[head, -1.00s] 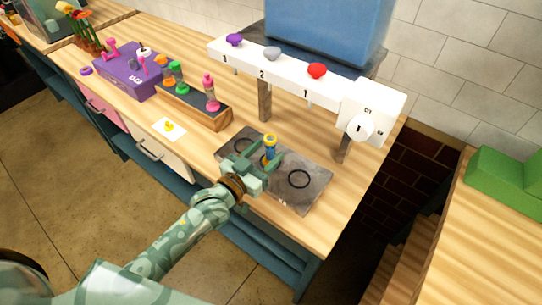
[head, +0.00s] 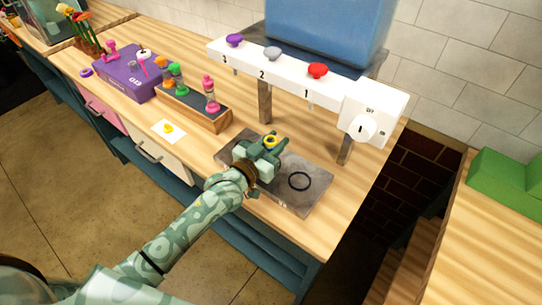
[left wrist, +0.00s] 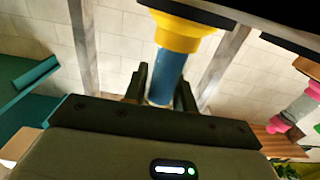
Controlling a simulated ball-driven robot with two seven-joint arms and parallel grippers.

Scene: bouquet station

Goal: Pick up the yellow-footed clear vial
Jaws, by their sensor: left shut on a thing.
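The yellow-footed vial (head: 270,141) stands over the left part of the dark grey slab; only its yellow top ring shows in the head view. In the left wrist view its wide yellow foot (left wrist: 180,32) and blue-filled body (left wrist: 166,78) show, with the foot towards the top of the picture. My left gripper (head: 262,150) is shut on the vial's body, a finger on each side. It hides most of the vial in the head view, and I cannot tell whether the foot touches the slab. My right gripper is not in view.
The slab (head: 312,203) has a bare dark ring on its right part. A wooden rack (head: 222,121) with several coloured vials stands to the left. A white dispenser bar (head: 285,75) with numbered knobs stands behind on posts. A white card (head: 160,133) lies near the front edge.

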